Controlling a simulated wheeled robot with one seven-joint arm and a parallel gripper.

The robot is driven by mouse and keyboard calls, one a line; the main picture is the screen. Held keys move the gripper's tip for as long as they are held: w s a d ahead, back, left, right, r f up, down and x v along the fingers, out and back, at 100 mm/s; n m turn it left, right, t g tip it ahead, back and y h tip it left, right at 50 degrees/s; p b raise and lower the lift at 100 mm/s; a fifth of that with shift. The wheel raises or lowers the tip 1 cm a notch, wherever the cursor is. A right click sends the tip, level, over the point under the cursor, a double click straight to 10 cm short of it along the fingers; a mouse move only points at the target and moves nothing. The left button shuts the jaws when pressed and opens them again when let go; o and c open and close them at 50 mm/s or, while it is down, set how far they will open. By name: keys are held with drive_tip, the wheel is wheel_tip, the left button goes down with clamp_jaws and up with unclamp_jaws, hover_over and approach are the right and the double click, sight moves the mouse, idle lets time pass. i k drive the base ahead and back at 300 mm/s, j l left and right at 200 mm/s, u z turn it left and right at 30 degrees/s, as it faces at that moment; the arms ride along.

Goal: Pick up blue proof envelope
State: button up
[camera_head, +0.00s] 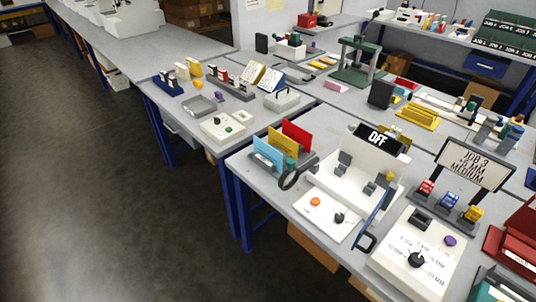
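A light blue flat piece (267,154), which looks like the blue proof envelope, stands upright at the left end of a grey holder near the left edge of the front table. A yellow piece (281,143) and a red piece (297,134) stand beside it to the right, in the same row. The holder's base is partly hidden. My gripper is not in view.
A dark ring-shaped item (291,181) is close in front of the holder. A white machine (357,170) with an "OFF" display (379,140) stands to the right. Open floor (110,200) lies left of the front table (243,172).

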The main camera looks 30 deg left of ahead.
sight(274, 156)
drive_tip(key=u, duration=0.35)
drive_tip(key=i+j+u, duration=0.45)
drive_tip(key=i+u, duration=0.3)
drive_tip(key=i+j, duration=0.1)
drive_tip(key=i, duration=0.3)
drive_tip(key=i+j+u, duration=0.1)
drive_tip(key=i, duration=0.3)
